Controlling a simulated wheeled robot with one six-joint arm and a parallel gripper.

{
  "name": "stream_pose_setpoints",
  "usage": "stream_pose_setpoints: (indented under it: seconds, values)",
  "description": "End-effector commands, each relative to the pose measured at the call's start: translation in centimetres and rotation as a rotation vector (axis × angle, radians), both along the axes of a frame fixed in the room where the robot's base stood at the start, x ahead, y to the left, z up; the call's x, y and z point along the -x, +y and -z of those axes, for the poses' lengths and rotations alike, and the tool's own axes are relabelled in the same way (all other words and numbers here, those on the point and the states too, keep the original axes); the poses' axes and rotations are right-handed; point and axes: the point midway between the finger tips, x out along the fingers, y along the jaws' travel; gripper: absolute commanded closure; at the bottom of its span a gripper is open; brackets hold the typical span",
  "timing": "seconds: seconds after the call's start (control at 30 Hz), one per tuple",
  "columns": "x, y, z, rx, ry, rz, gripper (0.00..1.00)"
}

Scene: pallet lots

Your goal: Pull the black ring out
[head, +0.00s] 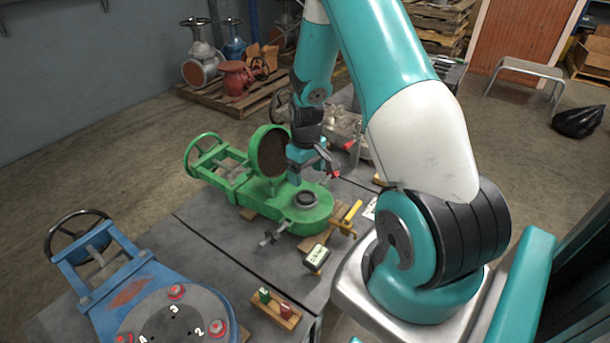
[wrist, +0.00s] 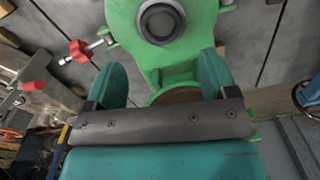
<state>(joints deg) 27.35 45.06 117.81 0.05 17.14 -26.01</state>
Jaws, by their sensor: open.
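The black ring (head: 306,198) sits in the round top opening of the green valve body (head: 290,222) on the table. In the wrist view the dark ring (wrist: 160,21) shows at the top, around a grey round centre, with the green body (wrist: 125,22) about it. My gripper (head: 318,172) is above the green valve, beside its upright round flange (head: 268,152). The ring is beyond the fingertips, and no contact shows.
A blue valve (head: 140,290) lies at the front left of the table. A yellow-handled clamp (head: 352,212) and a small sign (head: 316,257) stand near the green valve. A wooden block with green and red pieces (head: 275,308) is at the front edge. Red-handled fittings (wrist: 35,86) are at left in the wrist view.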

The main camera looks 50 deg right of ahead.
Motion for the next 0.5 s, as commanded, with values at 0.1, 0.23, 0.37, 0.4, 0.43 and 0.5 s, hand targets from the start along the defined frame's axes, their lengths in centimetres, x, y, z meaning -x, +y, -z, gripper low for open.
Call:
stream_pose_setpoints:
  seconds: [0.1, 0.23, 0.37, 0.4, 0.43, 0.5]
  values:
    - [0.0, 0.0, 0.7, 0.0, 0.0, 0.0, 0.21]
    - [0.0, 0.1, 1.8, 0.0, 0.0, -0.001, 0.21]
    - [0.0, 0.1, 3.3, 0.0, 0.0, -0.001, 0.21]
    - [0.0, 0.1, 3.8, 0.0, 0.0, -0.001, 0.21]
    - [0.0, 0.1, 4.2, -0.001, 0.0, -0.001, 0.21]
    - [0.0, 0.1, 5.1, 0.0, -0.001, -0.001, 0.21]
